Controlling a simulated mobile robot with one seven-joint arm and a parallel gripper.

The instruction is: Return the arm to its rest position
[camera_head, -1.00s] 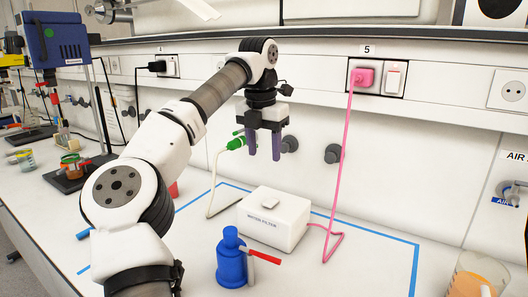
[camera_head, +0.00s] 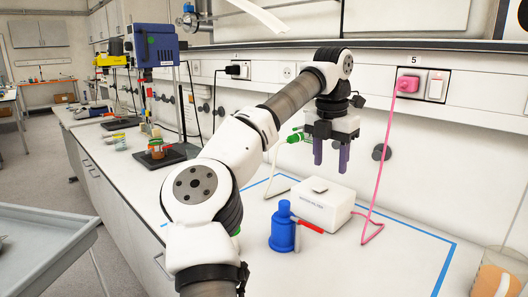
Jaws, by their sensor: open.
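My gripper (camera_head: 330,152) hangs at the end of my white arm, in the upper right of the head view. Its two purple fingers point down and stand apart, with nothing between them. It is above the bench, near the wall, over the back of a white box (camera_head: 322,208) labelled as a water filter. A green connector (camera_head: 295,138) on a pale cable shows just left of the gripper. My arm reaches up from the bottom middle and bends down at the wrist.
A pink plug (camera_head: 407,85) sits in the wall socket. A beaker (camera_head: 492,280) stands at lower right. Lab stands line the bench at left. A grey tray (camera_head: 40,235) is at lower left.

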